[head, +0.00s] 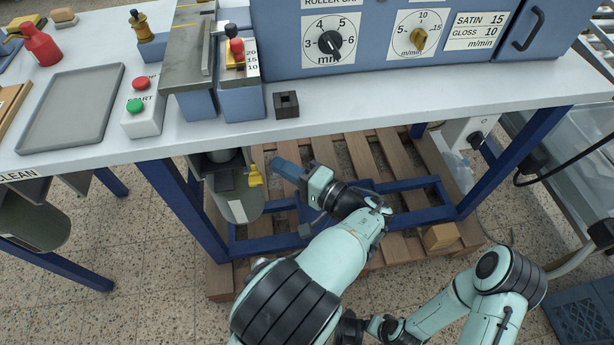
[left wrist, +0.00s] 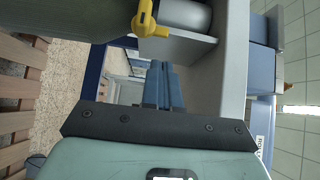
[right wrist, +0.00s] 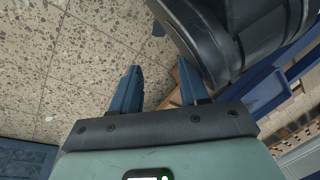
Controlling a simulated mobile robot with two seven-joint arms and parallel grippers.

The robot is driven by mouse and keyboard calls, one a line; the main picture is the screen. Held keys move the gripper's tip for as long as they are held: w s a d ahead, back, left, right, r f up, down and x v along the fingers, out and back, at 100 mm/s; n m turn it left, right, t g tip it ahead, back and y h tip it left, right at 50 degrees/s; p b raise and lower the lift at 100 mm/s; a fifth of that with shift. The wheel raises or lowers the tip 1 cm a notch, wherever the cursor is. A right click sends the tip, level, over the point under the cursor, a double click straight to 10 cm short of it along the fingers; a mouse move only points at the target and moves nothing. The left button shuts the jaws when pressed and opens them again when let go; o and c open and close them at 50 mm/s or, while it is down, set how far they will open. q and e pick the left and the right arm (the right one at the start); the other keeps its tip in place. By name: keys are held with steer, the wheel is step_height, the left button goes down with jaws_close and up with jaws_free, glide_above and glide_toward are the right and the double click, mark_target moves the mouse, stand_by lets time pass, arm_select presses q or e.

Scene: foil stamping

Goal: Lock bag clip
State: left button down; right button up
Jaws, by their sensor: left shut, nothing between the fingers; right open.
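A yellow lever (head: 254,176), apparently the bag clip's, shows below the table beside a grey-green hanging bag (head: 240,207). In the left wrist view the yellow lever (left wrist: 149,20) is at the top, against a pale cylinder. My left gripper (head: 277,162) is under the table edge, just right of the lever and apart from it. Its blue fingers (left wrist: 163,88) are closed together with nothing between them. My right gripper (right wrist: 158,84) is open and empty, low over the floor beside a dark, rounded arm part. How the clip closes on the bag is not clear.
The white tabletop (head: 330,118) overhangs the left gripper. Blue table legs (head: 185,210) and a wooden pallet (head: 365,155) surround the space. A grey tray (head: 72,108) and a start-stop box (head: 143,113) stand above. Open floor (head: 140,270) lies at left.

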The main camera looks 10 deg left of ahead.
mark_target(250, 162)
arm_select(q)
steer(key=shift+s+a, duration=0.25)
steer(key=shift+a, duration=0.45)
steer(key=shift+s+a, duration=0.25)
steer(key=shift+a, duration=0.4)
arm_select(e)
steer(key=shift+s+d+f+g, duration=0.1)
steer(key=shift+s+f+g, duration=0.2)
steer(key=shift+s+f, duration=0.3)
steer(key=shift+s+r, duration=0.1)
